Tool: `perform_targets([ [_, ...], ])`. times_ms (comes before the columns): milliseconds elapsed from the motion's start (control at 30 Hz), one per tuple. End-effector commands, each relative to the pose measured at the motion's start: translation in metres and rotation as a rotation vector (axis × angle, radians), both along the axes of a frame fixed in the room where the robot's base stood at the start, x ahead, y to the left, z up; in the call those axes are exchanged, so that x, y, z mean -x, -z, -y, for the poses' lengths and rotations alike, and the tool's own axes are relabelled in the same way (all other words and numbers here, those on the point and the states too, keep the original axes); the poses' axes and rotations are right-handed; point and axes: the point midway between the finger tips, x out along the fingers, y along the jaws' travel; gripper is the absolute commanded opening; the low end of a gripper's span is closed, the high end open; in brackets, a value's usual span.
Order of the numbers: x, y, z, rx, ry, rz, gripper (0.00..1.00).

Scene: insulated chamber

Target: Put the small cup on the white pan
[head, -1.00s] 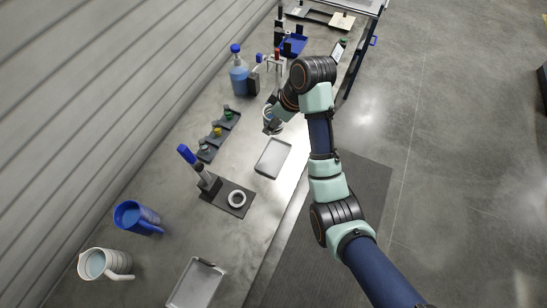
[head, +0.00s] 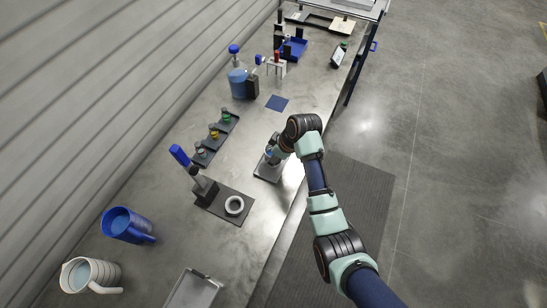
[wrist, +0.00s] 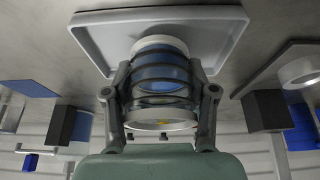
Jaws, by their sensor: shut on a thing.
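The small cup (wrist: 160,72) is a short clear cylinder with a pale rim and blue inside. In the wrist view it sits between the two fingers of my gripper (wrist: 158,90), which is shut on it. The white pan (wrist: 215,38), a shallow pale tray with a raised rim, shows just beyond the cup. In the head view my gripper (head: 271,155) is over the pan (head: 264,175) and partly hides both pan and cup. I cannot tell whether the cup's base touches the pan.
A black stand with a blue-topped tool and white ring (head: 234,205) is left of the pan. A blue square mat (head: 277,103) and a blue bottle (head: 238,82) are farther back. Two pitchers (head: 127,224) stand lower left.

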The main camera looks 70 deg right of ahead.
Motion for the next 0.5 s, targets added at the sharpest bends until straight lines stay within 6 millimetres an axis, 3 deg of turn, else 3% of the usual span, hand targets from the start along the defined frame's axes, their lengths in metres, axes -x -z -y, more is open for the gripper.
perform_targets([
  [67, 0.0001, 0.0116, -0.0001, 0.000, 0.000, 0.000, 0.14],
  [400, 0.0000, 0.0143, 0.0001, 0.001, -0.001, 0.001, 0.14],
  [433, 0.0000, 0.0147, 0.0001, 0.001, -0.001, 0.001, 0.58],
  [500, 0.0000, 0.0142, 0.0001, 0.001, -0.001, 0.001, 0.70],
])
